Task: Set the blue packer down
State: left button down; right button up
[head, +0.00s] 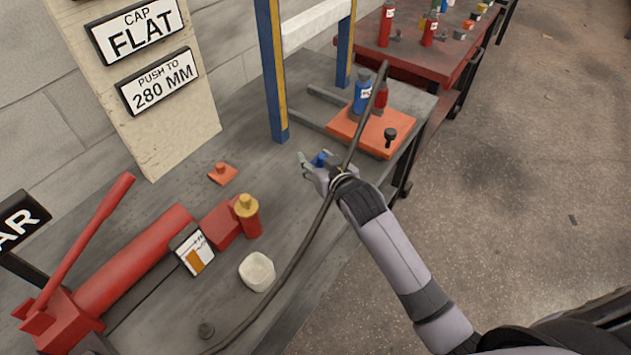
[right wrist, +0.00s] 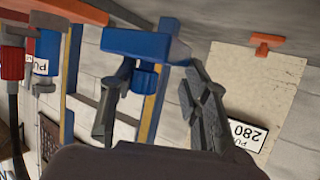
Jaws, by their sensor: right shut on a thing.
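The blue packer (head: 319,159) is in my right gripper (head: 318,168), over the grey bench (head: 290,215) near the foot of the blue and yellow frame. In the right wrist view the packer (right wrist: 146,42) is a wide blue block with a round blue knob. The fingers of my right gripper (right wrist: 150,95) stand on both sides of that knob. The hand covers much of the packer in the head view. I cannot tell whether its flat face touches the bench. My left gripper is not in view.
A small orange packer (head: 222,174) lies on the bench. The hose passes by my right wrist.

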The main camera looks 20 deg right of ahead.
notch_tip(320, 180, down, 7)
jog(key=shift+f+b, duration=0.15)
jog(key=shift+b, duration=0.2)
jog(key=shift+f, duration=0.1)
jog(key=o, duration=1.3)
jog(key=shift+s, duration=0.2)
jog(key=v, duration=1.1)
jog(key=shift+s+r+p, duration=0.3)
jog(key=shift+p, duration=0.05)
